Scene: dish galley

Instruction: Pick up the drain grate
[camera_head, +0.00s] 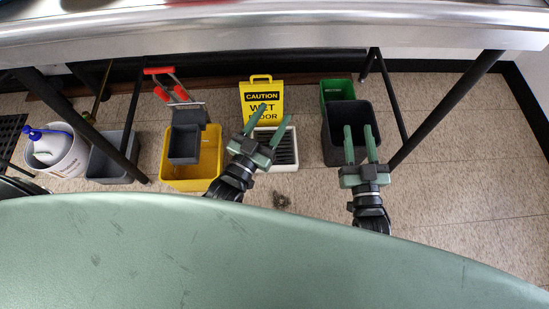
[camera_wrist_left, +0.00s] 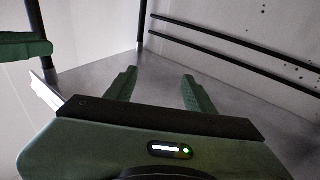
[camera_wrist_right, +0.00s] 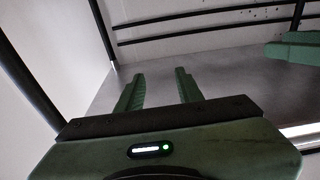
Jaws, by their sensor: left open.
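What looks like the drain grate is a dark slotted panel (camera_head: 285,149) set in a white square frame (camera_head: 284,168) on the floor, below the counter. My left gripper (camera_head: 274,114) is open and empty; in the head view it overlaps the left side of the grate and hides part of it. The left wrist view shows its fingers apart (camera_wrist_left: 160,78), with no grate in sight. My right gripper (camera_head: 358,130) is open and empty, to the right of the grate in front of a dark bin. Its spread fingers show in the right wrist view (camera_wrist_right: 160,78).
A yellow caution sign (camera_head: 262,92) stands behind the grate. A yellow mop bucket (camera_head: 191,183) is left; a dark bin (camera_head: 334,150) and green bin (camera_head: 338,90) are right. A steel counter (camera_head: 270,27) spans above on dark legs. Dark debris (camera_head: 281,199) lies on the floor. Floor at right is clear.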

